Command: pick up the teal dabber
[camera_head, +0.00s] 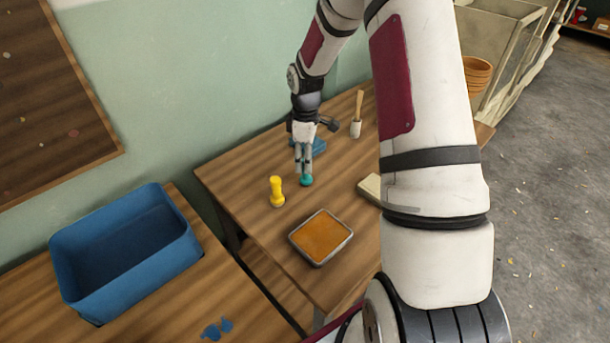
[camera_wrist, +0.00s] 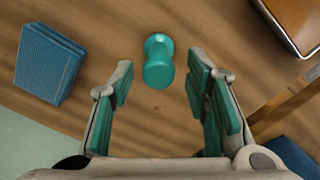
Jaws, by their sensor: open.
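The teal dabber (camera_wrist: 158,62) stands on the wooden table, seen from above in the wrist view, just beyond and between my open finger pads. In the head view the teal dabber (camera_head: 306,180) shows just below my gripper (camera_head: 303,165), whose fingers partly hide it. My gripper also shows in the wrist view (camera_wrist: 160,85), open, with teal pads on both fingers and nothing between them.
A yellow dabber-like piece (camera_head: 277,192) stands left of the teal one. A metal tray with orange filling (camera_head: 321,237) lies nearer. A blue block (camera_wrist: 47,63) lies on the table. A brush (camera_head: 357,115) stands behind. A blue bin (camera_head: 125,247) is on the left table.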

